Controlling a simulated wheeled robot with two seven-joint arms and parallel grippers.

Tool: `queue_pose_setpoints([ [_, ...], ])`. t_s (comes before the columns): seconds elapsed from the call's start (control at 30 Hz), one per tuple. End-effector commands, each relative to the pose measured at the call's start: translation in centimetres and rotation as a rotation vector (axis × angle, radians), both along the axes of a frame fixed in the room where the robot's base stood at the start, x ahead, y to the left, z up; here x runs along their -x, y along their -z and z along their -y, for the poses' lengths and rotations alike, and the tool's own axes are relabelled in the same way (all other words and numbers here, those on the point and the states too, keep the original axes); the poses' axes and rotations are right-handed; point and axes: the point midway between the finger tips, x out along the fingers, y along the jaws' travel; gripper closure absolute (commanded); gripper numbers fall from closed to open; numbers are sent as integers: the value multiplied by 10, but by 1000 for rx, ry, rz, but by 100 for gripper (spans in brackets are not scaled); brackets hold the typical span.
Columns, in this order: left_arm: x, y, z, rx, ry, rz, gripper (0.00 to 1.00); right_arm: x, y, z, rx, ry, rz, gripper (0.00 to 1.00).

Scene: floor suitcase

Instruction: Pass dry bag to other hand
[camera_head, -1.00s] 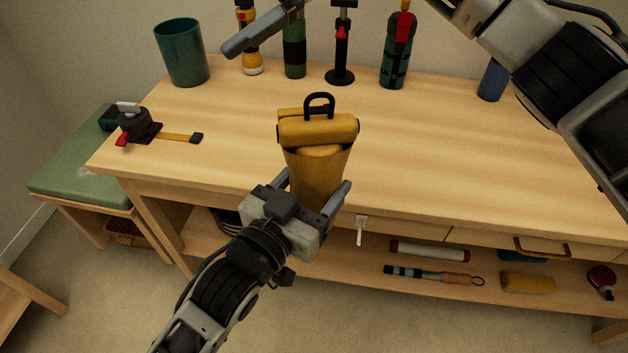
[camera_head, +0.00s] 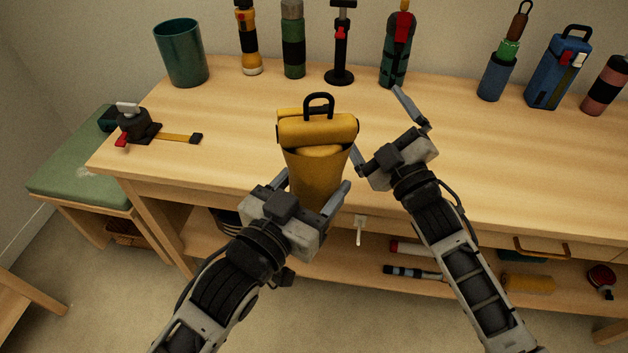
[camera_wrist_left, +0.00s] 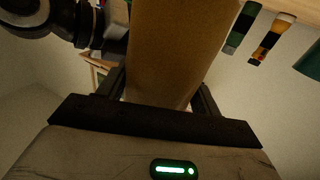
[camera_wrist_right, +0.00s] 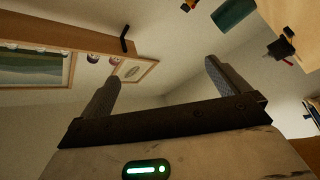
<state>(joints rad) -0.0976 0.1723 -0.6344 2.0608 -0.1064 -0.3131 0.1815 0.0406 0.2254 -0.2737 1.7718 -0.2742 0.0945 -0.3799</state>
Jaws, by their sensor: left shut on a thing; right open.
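The yellow dry bag (camera_head: 318,170) is upright, with a rolled top and a black loop handle. My left gripper (camera_head: 318,190) is shut on its lower part, in front of the workbench. In the left wrist view the bag (camera_wrist_left: 175,45) fills the space between the fingers. My right gripper (camera_head: 378,128) is open and empty, just right of the bag, with one finger close to the bag's right side; I cannot tell if they touch. In the right wrist view my right gripper (camera_wrist_right: 160,85) shows its fingers wide apart with nothing between them.
The wooden workbench (camera_head: 235,120) has a clear middle. A teal cup (camera_head: 182,55), a flashlight (camera_head: 248,40), bottles and a blue container (camera_head: 557,70) stand along the back. A ratchet strap (camera_head: 140,125) lies at the left. A low shelf below holds several tools.

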Motion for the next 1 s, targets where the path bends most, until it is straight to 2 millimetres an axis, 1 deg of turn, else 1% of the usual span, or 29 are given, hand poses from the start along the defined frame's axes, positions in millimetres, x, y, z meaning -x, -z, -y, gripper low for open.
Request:
queue_pose_setpoints([
  [0.03,0,-2,0,2,0,3,78,17,27,2,-66,9,-107,0],
  [0.07,0,-2,0,2,0,3,78,26,41,3,-107,15,-167,0],
  [0.1,0,-2,0,2,0,3,78,38,58,5,-158,26,-245,0],
  [0.17,0,-2,0,2,0,3,78,59,84,6,-235,43,-362,0],
  [0.2,0,-2,0,2,0,3,78,73,100,7,-284,56,-439,0],
  [0.27,0,-2,0,2,0,3,78,97,123,8,-357,78,-552,0],
  [0.3,0,-2,0,2,0,3,78,112,136,8,-404,94,-623,0],
  [0.43,0,-2,0,2,0,3,78,161,171,9,-536,147,-828,0],
  [0.5,0,-2,0,2,0,3,78,183,183,8,-592,174,-914,0],
  [0.6,0,-2,0,2,0,3,78,207,195,7,-649,203,-1004,0],
  [0.7,0,-2,0,2,0,3,78,220,201,6,-682,221,-1054,0],
  [0.8,0,-2,0,2,0,3,78,226,203,6,-697,228,-1075,0],
  [1.0,0,-2,0,2,0,3,78,226,203,6,-697,229,-1076,0],
])
